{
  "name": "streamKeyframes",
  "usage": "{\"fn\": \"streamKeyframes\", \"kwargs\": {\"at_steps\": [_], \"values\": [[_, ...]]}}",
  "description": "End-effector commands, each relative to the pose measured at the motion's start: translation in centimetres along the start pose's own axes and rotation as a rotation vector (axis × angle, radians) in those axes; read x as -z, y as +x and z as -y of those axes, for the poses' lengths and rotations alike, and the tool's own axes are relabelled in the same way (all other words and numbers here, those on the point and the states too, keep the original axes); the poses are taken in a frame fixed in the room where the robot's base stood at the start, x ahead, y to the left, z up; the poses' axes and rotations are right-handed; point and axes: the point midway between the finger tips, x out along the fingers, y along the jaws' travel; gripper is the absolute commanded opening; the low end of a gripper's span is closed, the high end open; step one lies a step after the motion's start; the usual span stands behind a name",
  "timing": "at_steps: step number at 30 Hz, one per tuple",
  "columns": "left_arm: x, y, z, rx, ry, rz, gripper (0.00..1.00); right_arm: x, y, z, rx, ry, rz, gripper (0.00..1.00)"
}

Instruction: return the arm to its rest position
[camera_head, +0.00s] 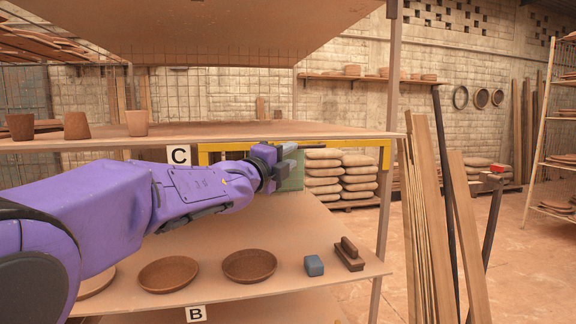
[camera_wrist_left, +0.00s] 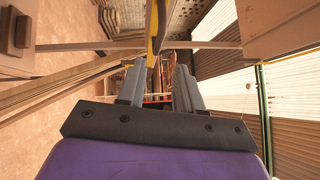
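My left arm (camera_head: 190,190), purple, reaches in from the left, in front of the shelving rack, between the shelf marked C (camera_head: 179,155) and the shelf marked B (camera_head: 196,313). My left gripper (camera_head: 292,150) is at the arm's end, close to the yellow bar under the upper shelf; I cannot tell whether it touches it. In the left wrist view the two grey fingers (camera_wrist_left: 160,72) stand apart with nothing held between them. My right gripper is in neither view.
Clay pots (camera_head: 76,125) stand on the upper shelf. Brown dishes (camera_head: 249,265), a grey-blue block (camera_head: 314,265) and a brown wooden float (camera_head: 348,254) lie on the lower shelf. The yellow bar (camera_head: 330,144) and a rack post (camera_head: 386,180) are near my gripper. Planks (camera_head: 432,220) lean at right.

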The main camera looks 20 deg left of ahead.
Motion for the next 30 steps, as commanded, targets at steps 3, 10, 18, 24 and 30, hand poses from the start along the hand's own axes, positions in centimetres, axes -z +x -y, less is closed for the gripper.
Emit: {"fn": "streamKeyframes", "kwargs": {"at_steps": [3,10,18,24,30], "values": [[0.0,-0.1,0.1,0.000,0.000,0.000,0.35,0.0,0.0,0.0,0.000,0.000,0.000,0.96],[0.0,-0.1,0.1,0.000,0.001,0.000,0.35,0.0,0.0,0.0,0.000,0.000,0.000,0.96],[0.2,-1.0,-1.6,0.062,-0.521,-0.004,0.35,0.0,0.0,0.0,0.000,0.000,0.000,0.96],[0.9,-4.5,-20.0,-0.032,-1.313,0.192,0.35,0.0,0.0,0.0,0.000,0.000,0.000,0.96],[2.4,-12.7,-36.4,-0.114,-1.718,0.534,0.35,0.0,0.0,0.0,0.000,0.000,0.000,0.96]]}}
